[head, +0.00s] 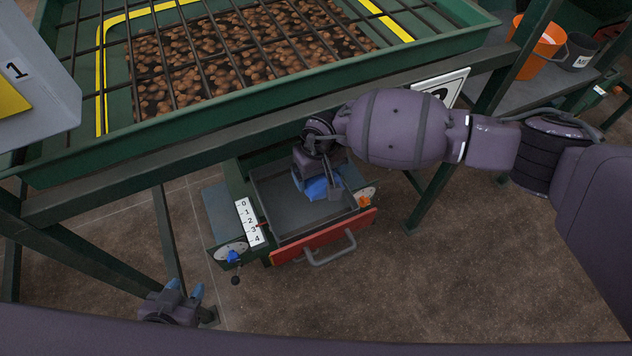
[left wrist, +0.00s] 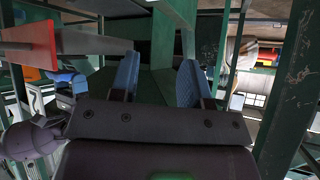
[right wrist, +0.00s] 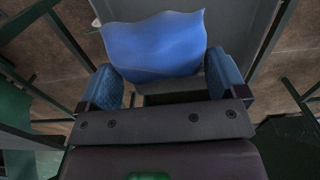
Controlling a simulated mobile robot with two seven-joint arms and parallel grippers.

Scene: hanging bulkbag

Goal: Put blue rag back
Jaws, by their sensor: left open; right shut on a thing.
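The blue rag (head: 317,188) hangs over the open grey drawer (head: 268,193), which has a red front (head: 325,238) and a grey handle. My right gripper (head: 322,178) is shut on the rag, inside or just above the drawer. In the right wrist view the rag (right wrist: 150,45) spreads out beyond the blue fingertips (right wrist: 162,80). I cannot tell whether the rag touches the drawer floor. My left gripper (head: 184,290) is open and empty, low down at the left of the drawer. Its two fingers (left wrist: 157,80) stand apart in the left wrist view.
A green grated trough (head: 230,60) with brown lumps stands above the drawer. An orange bucket (head: 538,45) sits on a shelf at right. The floor in front is clear.

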